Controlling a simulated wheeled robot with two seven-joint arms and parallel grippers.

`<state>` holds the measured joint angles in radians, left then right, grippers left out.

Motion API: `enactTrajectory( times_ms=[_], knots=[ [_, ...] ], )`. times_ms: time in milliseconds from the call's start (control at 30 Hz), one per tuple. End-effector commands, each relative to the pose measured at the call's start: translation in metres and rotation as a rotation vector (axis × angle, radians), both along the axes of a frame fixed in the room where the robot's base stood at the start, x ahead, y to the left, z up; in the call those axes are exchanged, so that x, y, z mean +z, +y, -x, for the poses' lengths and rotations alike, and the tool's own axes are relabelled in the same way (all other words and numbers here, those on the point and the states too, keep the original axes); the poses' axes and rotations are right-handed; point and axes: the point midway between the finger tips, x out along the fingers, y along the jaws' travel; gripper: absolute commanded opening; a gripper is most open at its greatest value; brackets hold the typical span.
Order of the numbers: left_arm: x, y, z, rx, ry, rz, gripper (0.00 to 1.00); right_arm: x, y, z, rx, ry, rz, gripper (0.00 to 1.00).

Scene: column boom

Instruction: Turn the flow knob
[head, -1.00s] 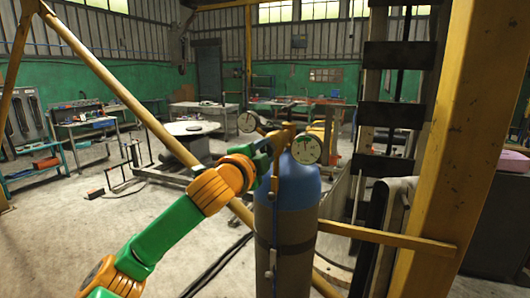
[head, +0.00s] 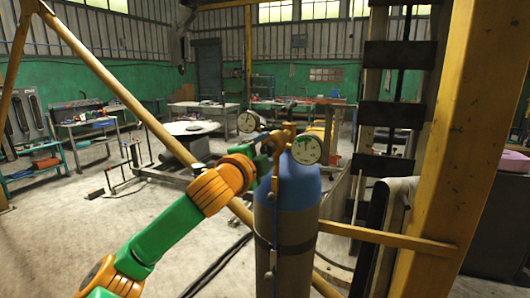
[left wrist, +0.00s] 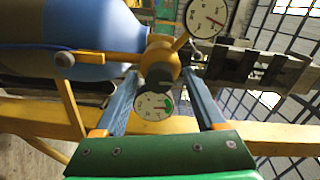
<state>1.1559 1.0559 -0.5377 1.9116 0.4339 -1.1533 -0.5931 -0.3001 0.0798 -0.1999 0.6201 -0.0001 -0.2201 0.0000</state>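A gas cylinder with a blue top (head: 292,188) stands upright in the head view; its blue shoulder also shows in the left wrist view (left wrist: 75,22). A brass-yellow regulator (left wrist: 160,58) is on its valve, with one dial gauge (head: 306,150) and another dial gauge (head: 248,122). A dark, rounded knob (left wrist: 158,77) sticks out of the regulator towards my left wrist camera. My left gripper (left wrist: 160,76) is open, its blue fingers on either side of the knob with gaps showing. In the head view my left gripper (head: 271,158) is beside the regulator, partly hidden. My right gripper is not in view.
A yellow frame post (head: 452,150) rises at the right, with a horizontal yellow bar (head: 385,238) passing by the cylinder. A diagonal yellow beam (head: 110,82) crosses the left. Workbenches (head: 90,128) stand farther back. Open concrete floor lies left of the cylinder.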

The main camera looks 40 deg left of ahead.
Motion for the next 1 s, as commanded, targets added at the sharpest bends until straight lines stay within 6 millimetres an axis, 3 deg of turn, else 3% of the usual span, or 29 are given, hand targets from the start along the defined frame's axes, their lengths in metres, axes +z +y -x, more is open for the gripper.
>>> enactTrajectory(
  times_ms=[167,300,500,933,1000],
  knots=[
    [-0.002,-0.001,0.005,0.0,-0.001,0.0,0.72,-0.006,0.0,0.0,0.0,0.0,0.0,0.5],
    [-0.005,-0.008,0.034,-0.001,-0.005,-0.002,0.72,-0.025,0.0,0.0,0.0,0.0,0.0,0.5],
    [-0.001,-0.015,0.065,-0.001,-0.001,-0.001,0.72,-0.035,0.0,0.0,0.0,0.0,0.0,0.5],
    [0.001,-0.016,0.068,0.0,0.002,0.0,0.72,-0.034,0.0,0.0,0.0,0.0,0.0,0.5],
    [-0.006,-0.02,0.065,-0.009,0.015,0.008,0.72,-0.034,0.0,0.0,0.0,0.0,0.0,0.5]
  ],
)
